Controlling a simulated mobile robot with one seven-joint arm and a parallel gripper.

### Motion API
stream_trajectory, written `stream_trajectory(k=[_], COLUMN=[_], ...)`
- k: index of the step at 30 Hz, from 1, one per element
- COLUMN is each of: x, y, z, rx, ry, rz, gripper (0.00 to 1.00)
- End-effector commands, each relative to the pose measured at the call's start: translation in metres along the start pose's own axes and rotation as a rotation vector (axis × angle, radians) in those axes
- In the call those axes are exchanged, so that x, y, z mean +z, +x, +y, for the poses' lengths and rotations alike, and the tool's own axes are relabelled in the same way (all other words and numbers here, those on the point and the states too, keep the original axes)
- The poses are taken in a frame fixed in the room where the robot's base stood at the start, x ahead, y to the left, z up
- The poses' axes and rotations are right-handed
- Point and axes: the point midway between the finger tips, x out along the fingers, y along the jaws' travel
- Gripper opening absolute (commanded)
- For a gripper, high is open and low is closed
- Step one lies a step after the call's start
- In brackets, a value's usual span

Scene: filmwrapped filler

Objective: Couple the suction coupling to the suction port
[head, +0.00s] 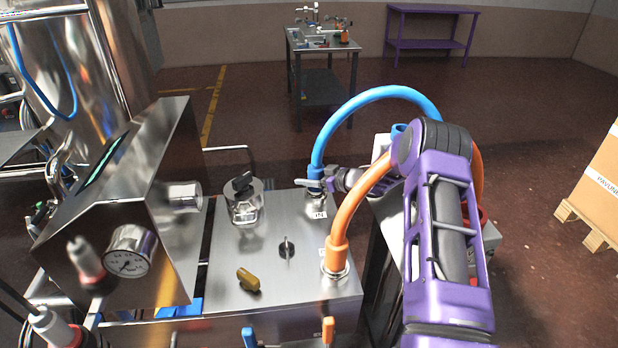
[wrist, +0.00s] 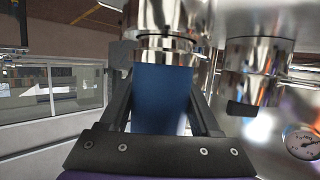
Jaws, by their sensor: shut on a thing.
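The suction coupling is a blue sleeve (head: 316,173) on the end of a blue hose (head: 372,94). My gripper (head: 318,184) comes from the right and is shut around the sleeve, which stands upright over the suction port (head: 317,197) by the "IN" label. In the wrist view the blue sleeve (wrist: 162,95) fills the space between the two dark fingers of my gripper (wrist: 162,112). A shiny metal collar (wrist: 165,50) meets the sleeve's end there. I cannot tell whether the coupling is fully seated on the port. My fingers hide part of the joint.
An orange hose (head: 360,205) rises from a second port on the steel machine top (head: 230,245), close to my arm. A steel control box (head: 150,200) with a gauge is left.

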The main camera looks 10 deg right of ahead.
Motion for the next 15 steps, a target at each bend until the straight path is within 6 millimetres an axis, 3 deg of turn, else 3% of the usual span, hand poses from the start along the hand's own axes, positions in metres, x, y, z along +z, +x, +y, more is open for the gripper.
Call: stream_trajectory(k=[15], x=[0.0032], y=[0.0017], z=[0.0003], rx=[0.0], ry=[-0.001], rz=[0.002], gripper=[0.0])
